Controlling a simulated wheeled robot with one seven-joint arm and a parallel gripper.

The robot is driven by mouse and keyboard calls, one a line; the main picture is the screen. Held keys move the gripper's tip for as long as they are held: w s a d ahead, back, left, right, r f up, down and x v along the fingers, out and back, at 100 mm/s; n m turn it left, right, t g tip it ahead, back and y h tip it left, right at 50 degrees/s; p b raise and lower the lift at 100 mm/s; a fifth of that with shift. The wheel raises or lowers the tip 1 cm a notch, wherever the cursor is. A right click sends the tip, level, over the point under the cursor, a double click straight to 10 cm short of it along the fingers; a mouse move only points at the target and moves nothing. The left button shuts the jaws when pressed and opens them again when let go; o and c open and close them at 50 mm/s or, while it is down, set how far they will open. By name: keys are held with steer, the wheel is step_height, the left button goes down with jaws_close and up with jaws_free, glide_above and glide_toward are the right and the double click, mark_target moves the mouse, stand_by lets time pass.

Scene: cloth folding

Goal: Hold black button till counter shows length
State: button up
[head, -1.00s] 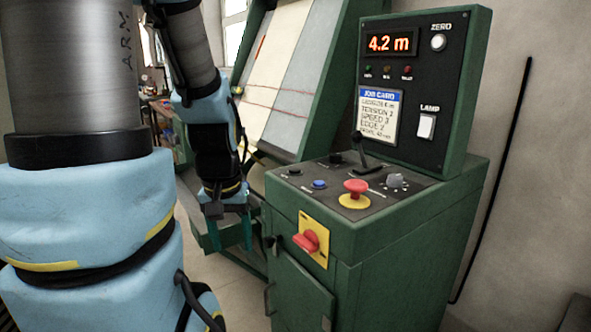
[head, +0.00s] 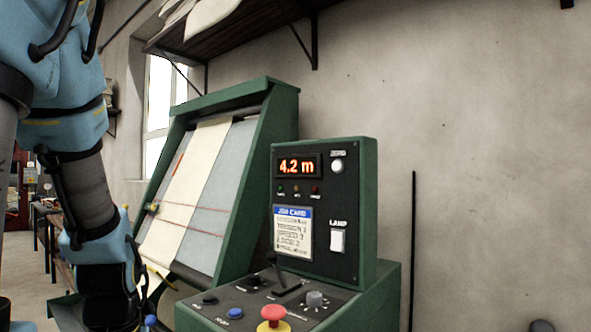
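The counter (head: 297,165) on the upright panel reads 4.2 m in orange digits. A black button (head: 209,299) sits at the left of the sloped control top, and a second dark round control (head: 253,280) sits farther back. The job card (head: 292,232) hangs below the counter; its length line is too blurred to read. Pale cloth (head: 187,195) lies on the inclined frame behind, with red lines across it. My arm's wrist comes down at the lower left, left of the console. My gripper is below the picture edge, so its fingers are hidden.
The console (head: 388,290) also carries a blue button (head: 235,315), a red mushroom button (head: 273,316), a black lever (head: 283,275) and a grey knob (head: 314,299). A white zero button (head: 338,166) and lamp switch (head: 337,240) are on the panel. A shelf (head: 240,30) hangs above.

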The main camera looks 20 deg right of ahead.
jaws_close()
stand_by(1.4)
